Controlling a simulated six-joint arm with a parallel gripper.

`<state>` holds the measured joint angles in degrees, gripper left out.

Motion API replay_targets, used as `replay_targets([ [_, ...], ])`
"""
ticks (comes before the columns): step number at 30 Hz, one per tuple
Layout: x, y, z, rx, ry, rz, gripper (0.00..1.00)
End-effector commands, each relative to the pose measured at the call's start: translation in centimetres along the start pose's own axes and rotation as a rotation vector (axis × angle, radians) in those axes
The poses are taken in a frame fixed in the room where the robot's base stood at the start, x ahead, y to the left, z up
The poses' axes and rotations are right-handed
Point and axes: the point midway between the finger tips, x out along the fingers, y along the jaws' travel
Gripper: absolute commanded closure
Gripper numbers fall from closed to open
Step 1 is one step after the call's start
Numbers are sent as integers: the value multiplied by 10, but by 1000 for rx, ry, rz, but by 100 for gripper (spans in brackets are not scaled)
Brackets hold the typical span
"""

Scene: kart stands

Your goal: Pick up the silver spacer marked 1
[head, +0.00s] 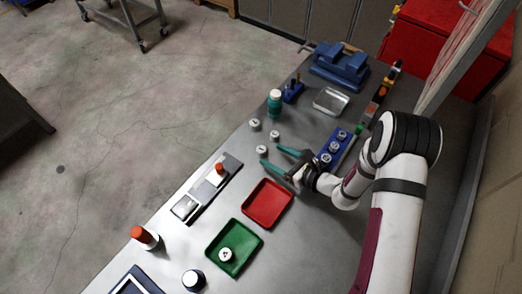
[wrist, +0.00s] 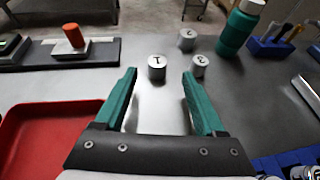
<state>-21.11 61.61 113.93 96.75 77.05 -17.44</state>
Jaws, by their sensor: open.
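A short silver spacer (wrist: 157,67) stands upright on the grey bench. Its dark top mark looks like an upside-down 1. It also shows in the head view (head: 261,150). My gripper (wrist: 160,76) has its teal fingers spread, with this spacer just beyond the tips and nothing held. In the head view my gripper (head: 270,157) is low over the bench. A second silver spacer (wrist: 199,66) stands to the right, its mark like a 2. A third spacer (wrist: 187,40) stands farther back, its mark hard to read.
A teal bottle (head: 275,104) stands beyond the spacers. A blue rack (head: 345,151) holds several spacers behind my gripper. A dark board (head: 227,172) lies left.

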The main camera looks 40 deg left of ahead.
Motion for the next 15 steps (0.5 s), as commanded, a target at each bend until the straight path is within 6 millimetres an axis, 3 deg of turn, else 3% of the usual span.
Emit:
replay_targets([
  [6, 37, 5, 6, -2, 0, 3, 28],
  [13, 40, 4, 6, -1, 0, 2, 28],
  [15, 40, 4, 6, -1, 0, 2, 39],
])
